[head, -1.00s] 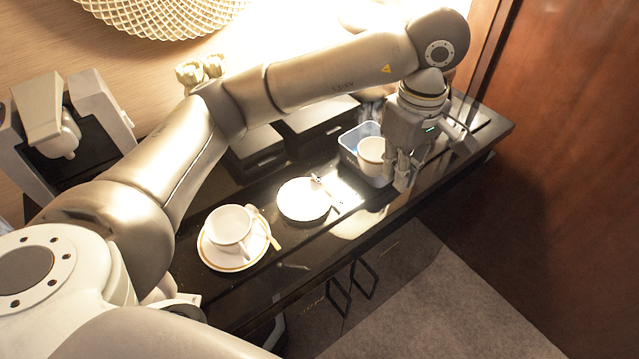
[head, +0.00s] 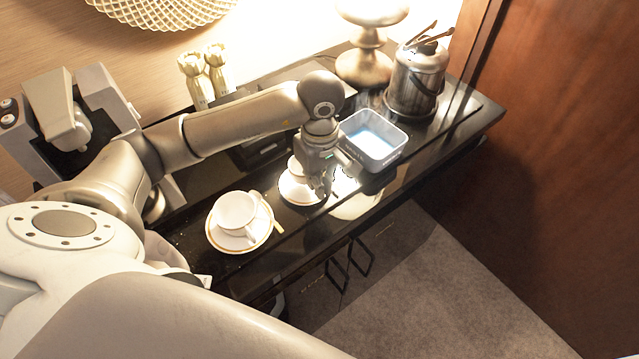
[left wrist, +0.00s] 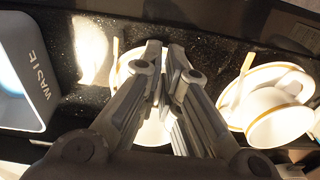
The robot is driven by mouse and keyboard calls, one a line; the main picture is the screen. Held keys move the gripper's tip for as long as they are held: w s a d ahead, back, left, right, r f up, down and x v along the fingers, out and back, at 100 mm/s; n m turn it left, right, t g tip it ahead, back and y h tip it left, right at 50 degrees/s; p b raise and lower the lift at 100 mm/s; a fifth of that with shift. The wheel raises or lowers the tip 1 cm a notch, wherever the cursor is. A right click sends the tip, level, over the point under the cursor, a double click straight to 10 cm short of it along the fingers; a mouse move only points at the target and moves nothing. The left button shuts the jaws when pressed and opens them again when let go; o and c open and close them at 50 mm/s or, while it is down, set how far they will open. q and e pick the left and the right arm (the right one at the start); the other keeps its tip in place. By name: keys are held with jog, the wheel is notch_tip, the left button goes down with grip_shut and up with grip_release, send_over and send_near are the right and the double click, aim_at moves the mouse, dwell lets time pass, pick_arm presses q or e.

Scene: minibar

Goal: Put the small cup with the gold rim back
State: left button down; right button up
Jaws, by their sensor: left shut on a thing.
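My left gripper (head: 320,188) is shut on a small white cup (head: 294,168), mostly hidden behind it in the head view. A white part of this cup (left wrist: 152,132) shows between the fingers in the left wrist view; I cannot make out its gold rim there. The gripper and cup are over or at a gold-rimmed saucer (head: 299,192) on the black counter; I cannot tell whether the cup touches it. The saucer also shows behind the fingers in the left wrist view (left wrist: 128,62). My right gripper is not in view.
Another white cup (head: 236,212) stands on a gold-rimmed saucer (head: 226,240) with a spoon (head: 266,212), to the left. A waste bin (head: 388,158) with a blue inside is right of the gripper. A metal ice bucket (head: 414,85) and a lamp (head: 364,68) stand behind.

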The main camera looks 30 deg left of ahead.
pick_arm(q)
jog(key=shift+s+f+p, duration=0.1)
jog(key=shift+f+p, duration=0.2)
jog(key=shift+f, duration=0.15)
jog(key=shift+d+f, duration=0.1)
jog(key=shift+f, duration=0.75)
jog(key=c, duration=1.6)
grip_release()
jog(key=shift+c, duration=0.2)
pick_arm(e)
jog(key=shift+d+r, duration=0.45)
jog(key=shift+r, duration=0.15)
